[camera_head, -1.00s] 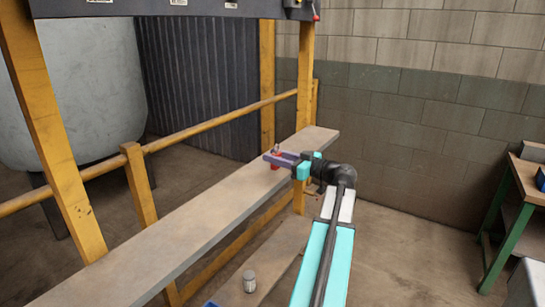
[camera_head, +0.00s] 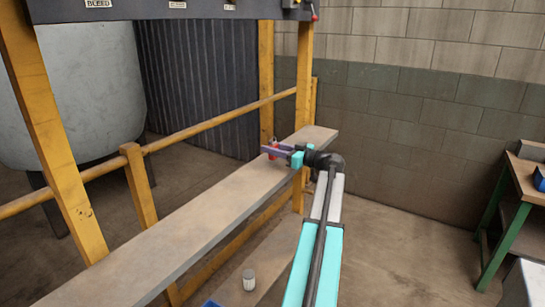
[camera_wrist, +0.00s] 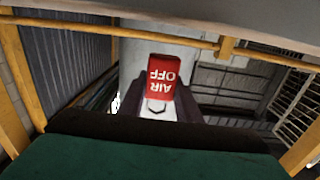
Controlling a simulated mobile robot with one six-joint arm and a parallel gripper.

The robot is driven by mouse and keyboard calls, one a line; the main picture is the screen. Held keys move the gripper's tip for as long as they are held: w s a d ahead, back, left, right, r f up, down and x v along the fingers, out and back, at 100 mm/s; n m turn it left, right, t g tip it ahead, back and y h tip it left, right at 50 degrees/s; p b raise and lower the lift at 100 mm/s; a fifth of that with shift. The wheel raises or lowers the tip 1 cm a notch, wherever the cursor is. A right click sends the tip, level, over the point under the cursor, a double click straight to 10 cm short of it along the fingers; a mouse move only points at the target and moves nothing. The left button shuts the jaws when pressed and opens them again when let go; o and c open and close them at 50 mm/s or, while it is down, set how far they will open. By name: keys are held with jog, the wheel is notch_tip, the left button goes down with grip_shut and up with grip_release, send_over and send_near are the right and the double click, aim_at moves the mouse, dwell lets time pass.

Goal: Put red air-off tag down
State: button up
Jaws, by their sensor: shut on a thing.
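The red air-off tag (camera_wrist: 161,76) shows in the wrist view with its white "AIR OFF" lettering upside down. My gripper (camera_wrist: 158,106) is shut on the tag, with a dark finger on each side of its lower part. In the head view the tag (camera_head: 272,150) is a small red patch at the tips of my gripper (camera_head: 276,150), over the far end of the grey plank shelf (camera_head: 190,217). I cannot tell whether the tag touches the shelf.
Yellow posts (camera_head: 50,130) and a yellow rail (camera_head: 200,128) stand along the shelf. A dark panel with labels (camera_head: 165,8) hangs above. A small grey can (camera_head: 249,280) stands on a lower board. A green-legged bench (camera_head: 525,200) is at right. Most of the shelf is bare.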

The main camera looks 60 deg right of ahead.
jog(key=shift+f, duration=0.1)
jog(key=shift+f+p, duration=0.45)
jog(key=shift+f, duration=1.25)
jog(key=shift+f, duration=0.1)
jog(key=o, duration=1)
jog(key=s+b, duration=0.2)
jog(key=s, duration=1)
jog(key=shift+s, duration=0.15)
